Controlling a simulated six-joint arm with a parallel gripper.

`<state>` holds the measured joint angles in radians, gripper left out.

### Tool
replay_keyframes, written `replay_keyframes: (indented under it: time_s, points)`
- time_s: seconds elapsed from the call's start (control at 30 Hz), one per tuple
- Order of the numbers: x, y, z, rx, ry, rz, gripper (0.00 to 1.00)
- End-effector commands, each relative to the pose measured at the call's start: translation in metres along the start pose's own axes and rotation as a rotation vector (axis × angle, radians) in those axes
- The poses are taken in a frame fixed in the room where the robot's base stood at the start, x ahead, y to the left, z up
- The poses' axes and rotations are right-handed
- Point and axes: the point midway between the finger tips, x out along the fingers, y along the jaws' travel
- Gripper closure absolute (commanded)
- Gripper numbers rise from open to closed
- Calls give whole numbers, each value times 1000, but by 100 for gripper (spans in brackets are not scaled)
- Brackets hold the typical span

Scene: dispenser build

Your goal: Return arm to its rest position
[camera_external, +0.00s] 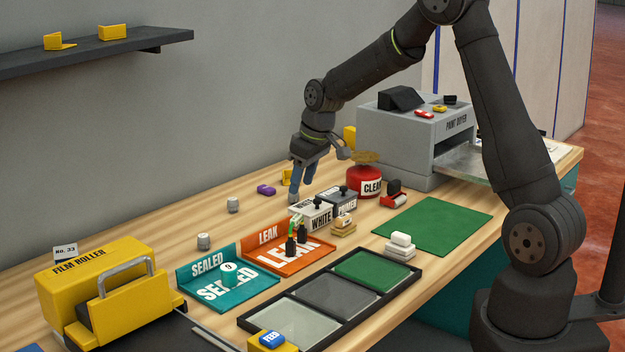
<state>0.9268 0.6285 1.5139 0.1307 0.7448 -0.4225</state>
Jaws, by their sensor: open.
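My gripper (301,180) hangs at the end of my bent arm, over the back middle of the workbench (150,240). Its fingers point down and are open. I see nothing held between them. It is behind and a little left of the white box marked WHITE (318,218), and left of the red can marked CLEAN (367,180). From this angle I cannot tell how far the fingertips are above the box or the bench.
An orange LEAK tray (290,262) holds small dark bottles. A teal SEALED tray (190,272), yellow film roller (95,290), grey paint dryer (400,135), green mat (435,225) and three-panel black tray (250,322) surround it. A shelf (100,50) is on the wall.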

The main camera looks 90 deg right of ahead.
Motion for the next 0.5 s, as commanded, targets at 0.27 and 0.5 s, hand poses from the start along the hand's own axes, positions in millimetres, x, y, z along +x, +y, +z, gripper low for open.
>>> replay_keyframes:
  time_s: [0.27, 0.5]
  points:
    - [39, -39, -21, -3, -4, -3, 54]
    - [69, -70, -39, -3, -3, -2, 54]
